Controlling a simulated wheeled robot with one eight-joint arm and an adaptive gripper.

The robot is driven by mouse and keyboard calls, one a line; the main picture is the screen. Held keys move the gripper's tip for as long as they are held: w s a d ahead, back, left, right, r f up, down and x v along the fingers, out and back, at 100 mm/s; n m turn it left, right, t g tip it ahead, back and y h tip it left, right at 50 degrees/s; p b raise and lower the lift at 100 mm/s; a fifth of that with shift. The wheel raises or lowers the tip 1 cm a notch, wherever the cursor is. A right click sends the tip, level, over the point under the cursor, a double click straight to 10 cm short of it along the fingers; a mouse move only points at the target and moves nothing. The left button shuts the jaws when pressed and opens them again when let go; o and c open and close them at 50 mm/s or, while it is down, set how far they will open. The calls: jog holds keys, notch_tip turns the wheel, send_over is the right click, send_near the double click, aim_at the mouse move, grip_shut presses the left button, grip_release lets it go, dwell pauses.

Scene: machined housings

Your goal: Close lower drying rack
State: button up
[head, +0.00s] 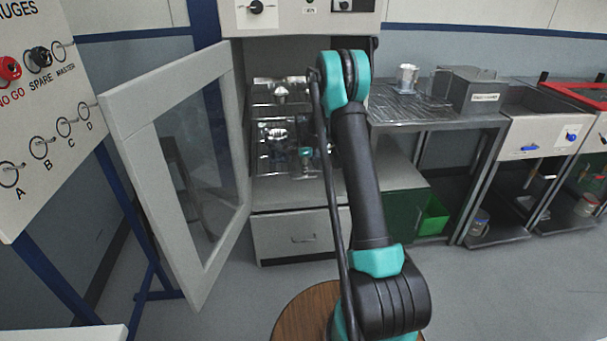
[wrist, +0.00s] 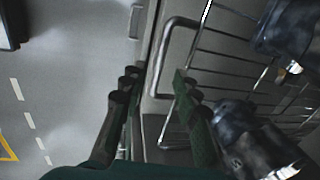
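The drying cabinet stands open in the head view, its glass door (head: 175,165) swung out to the left. Inside are an upper rack (head: 262,97) and the lower drying rack (head: 268,165), both wire and carrying shiny metal parts. The lower rack also shows in the wrist view as wires (wrist: 225,60) with a bent grey bar handle (wrist: 160,62) at its front. My gripper (wrist: 157,78) is open, its dark fingers on either side of the handle's line; I cannot tell whether they touch it. Two metal housings (wrist: 290,32) (wrist: 258,138) are on the rack.
A closed drawer (head: 303,235) is below the cabinet's racks. A steel bench (head: 425,120) with a metal cup (head: 407,77) and a grey box (head: 475,92) stands to the right. A gauge board (head: 45,110) is at the left. Floor in front is mostly clear.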

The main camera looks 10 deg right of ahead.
notch_tip(320, 180, up, 8)
jog(key=s, duration=0.1)
jog(key=shift+s+r, duration=0.2)
jog(key=shift+s, duration=0.1)
